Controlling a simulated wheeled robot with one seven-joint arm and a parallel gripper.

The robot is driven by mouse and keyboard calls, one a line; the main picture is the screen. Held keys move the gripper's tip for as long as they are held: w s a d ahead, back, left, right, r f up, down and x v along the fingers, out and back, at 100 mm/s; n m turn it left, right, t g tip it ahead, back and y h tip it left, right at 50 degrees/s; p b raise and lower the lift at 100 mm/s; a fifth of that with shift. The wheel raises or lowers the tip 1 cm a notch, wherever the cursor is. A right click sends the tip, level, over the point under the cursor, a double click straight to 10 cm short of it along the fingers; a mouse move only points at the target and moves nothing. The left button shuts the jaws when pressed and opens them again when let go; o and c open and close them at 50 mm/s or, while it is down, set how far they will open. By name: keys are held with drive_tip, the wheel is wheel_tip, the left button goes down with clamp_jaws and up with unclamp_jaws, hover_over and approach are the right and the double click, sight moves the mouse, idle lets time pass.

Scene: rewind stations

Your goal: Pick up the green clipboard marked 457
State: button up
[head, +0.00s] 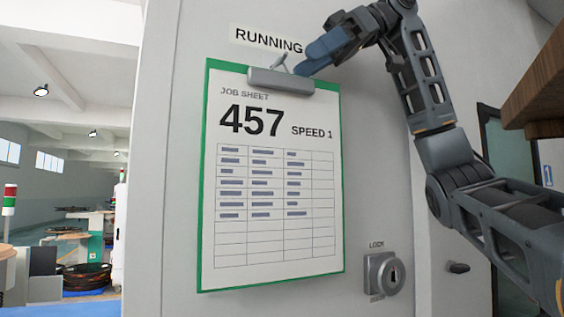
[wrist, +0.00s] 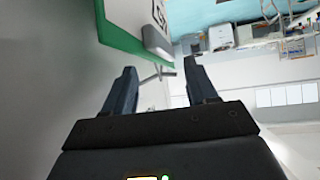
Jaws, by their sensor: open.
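The green clipboard (head: 210,190) hangs on a light grey panel in the head view. Its white job sheet (head: 270,240) reads 457 and SPEED 1. A metal clip (head: 280,80) is at its top, with a hook just above. My gripper (head: 312,60) is at the clipboard's top right, by the clip, and partly overlaps it in the picture. In the wrist view my gripper (wrist: 156,82) is open, its two fingers apart. The clipboard's green edge (wrist: 118,38) and clip (wrist: 157,42) lie beyond the fingertips, with the thin hook between them. I cannot tell whether a finger touches anything.
A RUNNING label (head: 266,39) is above the clipboard. A keyed lock (head: 384,273) protrudes from the panel at lower right. A wooden shelf edge (head: 540,85) juts in at the right. The room opens out at the left, with a signal light (head: 9,200).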

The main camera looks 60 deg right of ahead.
sight(287, 76)
drive_tip(key=shift+p+x, duration=0.5)
drive_tip(key=shift+x, duration=1.9)
drive_tip(key=shift+c, duration=0.4)
clamp_jaws()
